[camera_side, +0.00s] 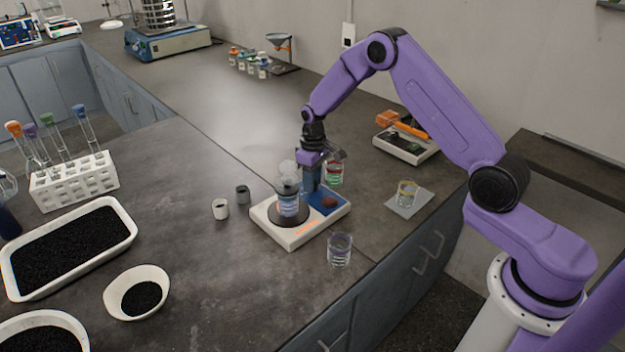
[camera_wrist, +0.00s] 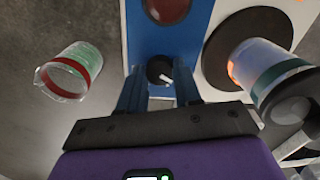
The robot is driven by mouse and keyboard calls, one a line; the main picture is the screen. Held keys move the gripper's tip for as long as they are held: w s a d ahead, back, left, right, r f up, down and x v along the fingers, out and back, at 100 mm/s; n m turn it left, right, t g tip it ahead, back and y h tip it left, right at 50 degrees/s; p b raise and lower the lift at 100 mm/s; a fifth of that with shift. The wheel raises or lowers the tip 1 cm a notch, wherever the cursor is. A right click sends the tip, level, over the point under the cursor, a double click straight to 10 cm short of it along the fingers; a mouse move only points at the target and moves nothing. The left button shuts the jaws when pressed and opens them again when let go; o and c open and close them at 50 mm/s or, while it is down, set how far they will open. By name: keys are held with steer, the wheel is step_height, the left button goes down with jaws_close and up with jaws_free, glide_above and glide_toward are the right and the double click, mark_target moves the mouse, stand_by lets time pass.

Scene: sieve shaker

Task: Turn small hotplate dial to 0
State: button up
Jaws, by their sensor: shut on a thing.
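The small hotplate (camera_side: 281,236) is white with a blue control panel (camera_side: 336,193); in the wrist view its blue panel (camera_wrist: 196,38) fills the top middle. A small black dial (camera_wrist: 159,70) with a white pointer mark sits on the panel; the pointer slants toward the lower right in the wrist view. My gripper (camera_wrist: 159,78) has its blue fingers shut on the dial, one finger on each side. In the side view my gripper (camera_side: 312,182) reaches down at the panel's far end and hides the dial. No scale numbers can be read. A larger red knob (camera_side: 329,202) is beside it.
A beaker with blue liquid (camera_side: 288,204) stands on the hotplate's dark round plate. A red-banded beaker (camera_wrist: 70,72) with green contents stands close by. An empty-looking beaker (camera_side: 340,249) is in front, and two small cups (camera_side: 220,209) are at left.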

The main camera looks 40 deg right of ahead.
steer(key=shift+n, duration=1.2)
steer(key=o, duration=1)
steer(key=shift+o, duration=0.2)
steer(key=shift+r, duration=0.1)
step_height(320, 180, up, 17)
steer(key=shift+w+d+r, duration=0.15)
steer(key=shift+d, duration=0.1)
steer(key=shift+a, duration=0.1)
